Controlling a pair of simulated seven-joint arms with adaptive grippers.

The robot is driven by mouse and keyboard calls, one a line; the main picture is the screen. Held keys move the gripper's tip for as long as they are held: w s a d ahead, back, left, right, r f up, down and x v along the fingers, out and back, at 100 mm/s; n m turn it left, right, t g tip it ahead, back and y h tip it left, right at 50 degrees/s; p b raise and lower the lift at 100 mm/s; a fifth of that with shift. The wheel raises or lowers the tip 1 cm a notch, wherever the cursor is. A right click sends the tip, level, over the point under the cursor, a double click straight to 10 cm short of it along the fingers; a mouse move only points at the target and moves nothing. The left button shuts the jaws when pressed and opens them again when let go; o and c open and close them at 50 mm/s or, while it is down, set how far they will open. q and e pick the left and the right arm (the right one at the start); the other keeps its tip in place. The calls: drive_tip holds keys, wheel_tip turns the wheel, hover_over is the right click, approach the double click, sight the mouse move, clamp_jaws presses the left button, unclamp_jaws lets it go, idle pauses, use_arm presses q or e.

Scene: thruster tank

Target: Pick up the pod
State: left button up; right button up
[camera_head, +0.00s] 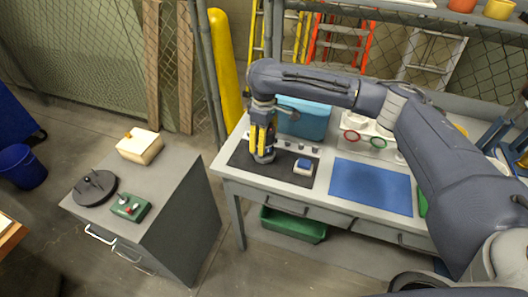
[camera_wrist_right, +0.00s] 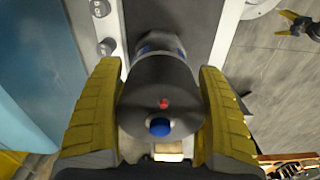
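My right gripper (camera_head: 262,142) reaches down over the dark mat (camera_head: 275,172) on the left of the workbench. In the right wrist view, the pod (camera_wrist_right: 160,85) is a dark grey cylinder with blue markings, a blue knob and a small red dot on its end. The yellow fingers of my right gripper (camera_wrist_right: 160,112) lie against its two sides. In the head view the pod is mostly hidden by the fingers, at the mat. My left gripper (camera_wrist_right: 300,24) shows small at the upper right of the wrist view, its yellow fingers spread and empty; the head view does not show it.
A blue-and-white block (camera_head: 303,167) sits on the mat, right of the gripper. A teal case (camera_head: 302,118) stands behind. A blue mat (camera_head: 371,186) lies bare to the right. A grey cabinet (camera_head: 180,200) at left holds a cream box (camera_head: 139,145) and a green device (camera_head: 131,207).

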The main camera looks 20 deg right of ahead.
drive_tip(key=c, duration=1.3)
drive_tip(key=shift+r, duration=0.1)
